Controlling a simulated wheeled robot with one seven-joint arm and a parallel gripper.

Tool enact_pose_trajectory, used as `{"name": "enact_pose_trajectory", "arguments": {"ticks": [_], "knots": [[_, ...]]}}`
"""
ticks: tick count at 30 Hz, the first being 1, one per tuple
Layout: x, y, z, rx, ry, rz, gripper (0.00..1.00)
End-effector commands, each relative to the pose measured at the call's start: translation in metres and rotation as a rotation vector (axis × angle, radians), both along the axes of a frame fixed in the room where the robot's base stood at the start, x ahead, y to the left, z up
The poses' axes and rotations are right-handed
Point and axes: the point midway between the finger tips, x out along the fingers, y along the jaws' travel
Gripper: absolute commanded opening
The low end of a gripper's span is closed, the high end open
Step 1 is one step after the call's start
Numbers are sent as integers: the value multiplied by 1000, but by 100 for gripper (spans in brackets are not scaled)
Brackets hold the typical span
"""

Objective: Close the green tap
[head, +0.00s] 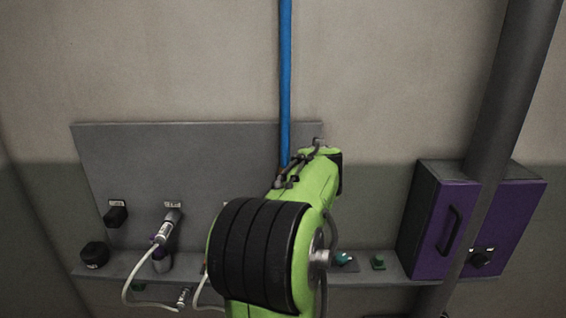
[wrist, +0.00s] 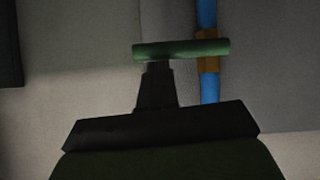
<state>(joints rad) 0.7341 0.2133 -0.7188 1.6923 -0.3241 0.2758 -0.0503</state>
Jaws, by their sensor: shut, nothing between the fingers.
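The green tap handle (wrist: 180,50) is a bar lying level in the wrist view, crosswise to the upright blue pipe (wrist: 208,88). Its right end overlaps the pipe at a brown fitting (wrist: 208,64). My gripper (wrist: 157,70) is shut and empty, its fingertips just below the left half of the handle. I cannot tell whether they touch it. In the head view the blue pipe (head: 285,80) runs down the wall to behind my lime-green arm. The arm hides the gripper, and I cannot make out the tap handle there.
A purple-fronted cabinet (head: 505,235) stands right, behind a slanted dark post (head: 515,80).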

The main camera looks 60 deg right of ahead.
Motion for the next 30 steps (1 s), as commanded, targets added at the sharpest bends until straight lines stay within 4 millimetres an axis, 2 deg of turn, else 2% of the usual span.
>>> {"name": "enact_pose_trajectory", "arguments": {"ticks": [1,5,8,15,21,30], "knots": [[3,1,14,-2,-2,3,0],[12,6,48,-4,-3,9,0],[0,27,53,-4,-8,9,0],[-20,66,81,-3,-6,10,0],[-28,79,90,-1,-2,6,0],[-28,79,91,0,-1,7,0]]}}
